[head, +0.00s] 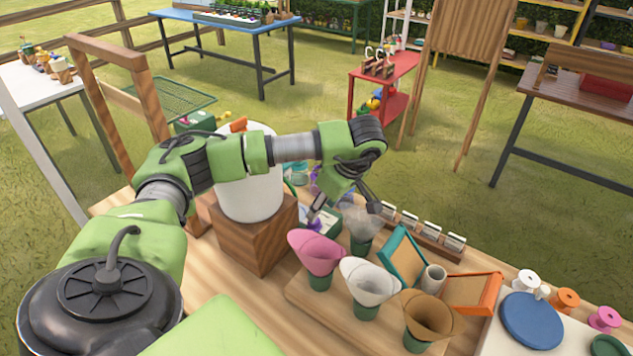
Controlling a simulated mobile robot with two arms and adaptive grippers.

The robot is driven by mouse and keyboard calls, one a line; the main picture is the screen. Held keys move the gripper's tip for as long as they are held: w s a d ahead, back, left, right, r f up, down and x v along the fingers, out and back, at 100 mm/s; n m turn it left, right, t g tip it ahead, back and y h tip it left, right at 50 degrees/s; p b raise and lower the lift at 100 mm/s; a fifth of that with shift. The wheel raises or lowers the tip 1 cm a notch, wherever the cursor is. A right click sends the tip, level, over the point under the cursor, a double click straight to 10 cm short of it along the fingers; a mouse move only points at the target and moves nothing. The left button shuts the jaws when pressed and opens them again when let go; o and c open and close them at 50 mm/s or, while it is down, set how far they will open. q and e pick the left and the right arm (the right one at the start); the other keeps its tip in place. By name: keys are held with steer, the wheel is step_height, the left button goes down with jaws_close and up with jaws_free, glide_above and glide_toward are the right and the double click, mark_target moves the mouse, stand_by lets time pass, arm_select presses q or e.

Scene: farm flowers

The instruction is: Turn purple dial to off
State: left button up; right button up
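My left arm reaches in from the left across the white container, and its gripper (345,203) points down over the wooden table. Its two dark fingers look spread, with nothing seen between them. Just under and left of the fingers is a small white and green box (325,222) with a purple patch (313,224), partly hidden by the gripper. I cannot tell for sure whether this patch is the purple dial, or which way a dial points. More purple shows behind the gripper, mostly hidden. My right gripper is not in view.
A white container (250,195) stands on a wooden block (252,240) beside my arm. Pink (320,252), white (369,281) and brown (428,316) paper cones stand in front, with a clear-wrapped one (361,228) near the gripper. A labelled rack (430,235) lies right.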

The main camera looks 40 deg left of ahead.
arm_select(q)
steer(key=p+x, duration=0.1)
steer(key=x, duration=0.5)
steer(key=shift+a, duration=0.1)
steer(key=c, duration=1.1)
